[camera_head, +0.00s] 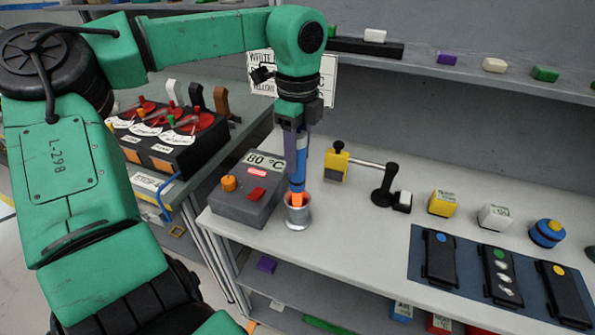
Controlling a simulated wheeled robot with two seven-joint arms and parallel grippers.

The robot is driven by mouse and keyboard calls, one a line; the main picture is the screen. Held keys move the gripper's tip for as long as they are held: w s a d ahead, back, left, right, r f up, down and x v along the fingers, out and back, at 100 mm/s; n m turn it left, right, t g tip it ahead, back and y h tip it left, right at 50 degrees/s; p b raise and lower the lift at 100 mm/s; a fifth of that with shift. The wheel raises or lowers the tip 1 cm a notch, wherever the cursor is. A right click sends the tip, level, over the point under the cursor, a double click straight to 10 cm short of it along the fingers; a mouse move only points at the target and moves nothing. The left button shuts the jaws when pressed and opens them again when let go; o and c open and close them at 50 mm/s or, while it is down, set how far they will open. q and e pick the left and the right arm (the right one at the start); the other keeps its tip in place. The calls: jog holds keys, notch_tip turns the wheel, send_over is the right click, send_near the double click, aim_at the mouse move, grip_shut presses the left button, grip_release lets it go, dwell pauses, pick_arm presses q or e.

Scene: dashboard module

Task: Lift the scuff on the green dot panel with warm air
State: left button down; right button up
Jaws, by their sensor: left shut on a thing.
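My left gripper (295,150) points down and is shut on a blue tool (297,182). The tool's orange lower part sits at the mouth of a metal cup (298,216) on the bench; I cannot tell how deep it is. Left of it stands a grey heater unit (235,208) with a sign reading 80 °C, an orange knob and a lit red display. The green dot panel (498,262) lies on a blue mat (424,289), dark with pale scuff marks down its face. It is between the blue dot panel (440,258) and the yellow dot panel (563,294). My right gripper is not in view.
A yellow block (336,165) with a rod and black stand (385,185) is behind the cup. A yellow cube (442,203), a white cube (494,216) and a blue-yellow button (547,233) line the bench behind the mat. A black lever box (165,140) stands left. Bench between cup and mat is clear.

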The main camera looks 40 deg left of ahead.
pick_arm(q)
notch_tip(320, 180, up, 14)
jog(key=shift+d+f, duration=0.1)
jog(key=shift+f, duration=0.1)
notch_tip(320, 180, up, 10)
jog(key=p, duration=0.9)
jog(key=shift+f, duration=0.1)
